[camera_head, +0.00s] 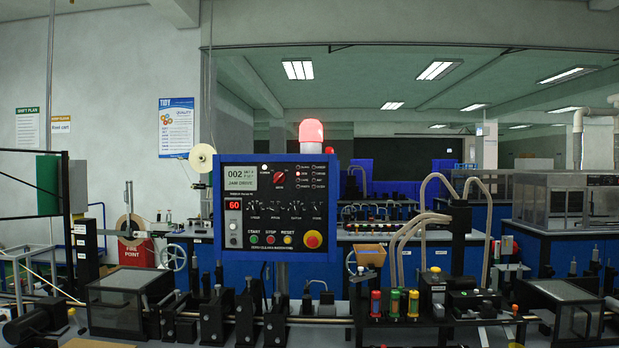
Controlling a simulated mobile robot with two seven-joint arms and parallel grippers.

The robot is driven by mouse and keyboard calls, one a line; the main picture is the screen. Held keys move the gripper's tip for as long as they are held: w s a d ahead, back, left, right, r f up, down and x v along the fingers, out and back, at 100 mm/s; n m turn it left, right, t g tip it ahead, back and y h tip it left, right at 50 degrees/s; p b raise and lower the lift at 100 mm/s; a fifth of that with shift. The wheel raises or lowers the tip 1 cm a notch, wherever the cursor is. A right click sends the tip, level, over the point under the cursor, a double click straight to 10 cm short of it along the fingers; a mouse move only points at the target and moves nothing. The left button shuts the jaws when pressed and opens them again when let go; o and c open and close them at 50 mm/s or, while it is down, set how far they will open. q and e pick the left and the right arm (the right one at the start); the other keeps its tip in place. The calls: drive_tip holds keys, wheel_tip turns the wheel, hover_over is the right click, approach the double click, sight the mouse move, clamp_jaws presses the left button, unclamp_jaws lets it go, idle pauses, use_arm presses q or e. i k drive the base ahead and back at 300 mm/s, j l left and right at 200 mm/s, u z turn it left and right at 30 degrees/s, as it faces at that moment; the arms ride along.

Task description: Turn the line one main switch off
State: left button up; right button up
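A blue-framed control panel (274,208) stands on a post at the middle. Near its top a red rotary knob (280,177) sits at an angle on the black face; its small label is too small to read, so I cannot tell for sure that it is the main switch. A display (240,178) beside it reads 002 and JAM DRIVE, and red digits (233,205) show 60. Green (254,239), red (270,239) and yellow (287,239) buttons line the bottom, with a red mushroom button (313,240) at right. Neither of my grippers is in view.
A red beacon (311,133) glows on top of the panel. Dark machine blocks and rollers (245,316) crowd the bench below it. Curved hoses (407,240) and a clear-covered box (568,306) stand to the right. The space before the panel face looks clear.

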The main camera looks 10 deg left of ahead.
sight(280, 177)
drive_tip(key=i+j+z, duration=0.1)
drive_tip(key=i+z, duration=0.3)
drive_tip(key=i, duration=0.7)
